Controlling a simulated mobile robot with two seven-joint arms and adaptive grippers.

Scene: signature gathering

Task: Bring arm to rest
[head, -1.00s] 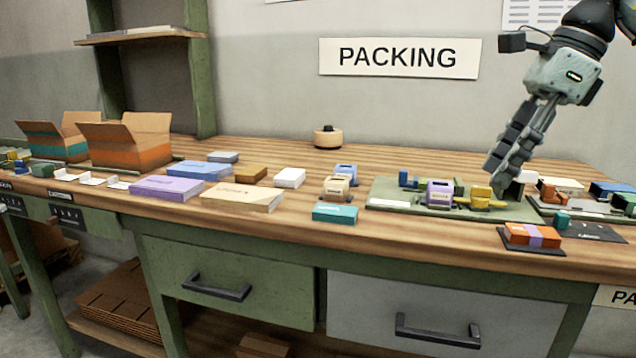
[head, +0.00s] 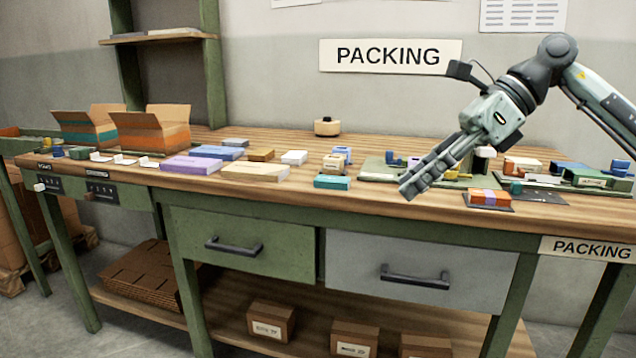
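My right gripper (head: 410,190) is in the air at the front right of the wooden bench (head: 350,205) in the head view. Its dark fingers point down and left and look close together, but their side-on angle hides whether a gap lies between them. No held object shows at the fingertips. The gripper covers part of the green board (head: 376,170) and the things on it. My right arm comes in from the right edge. My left gripper is out of the picture.
Open cartons (head: 152,131) stand at the back left. Flat boxes, such as a cream one (head: 256,172), lie mid-bench. An orange box with a purple band (head: 489,197) lies on a dark mat at the right. Drawers (head: 420,270) and a lower shelf with brown boxes are below.

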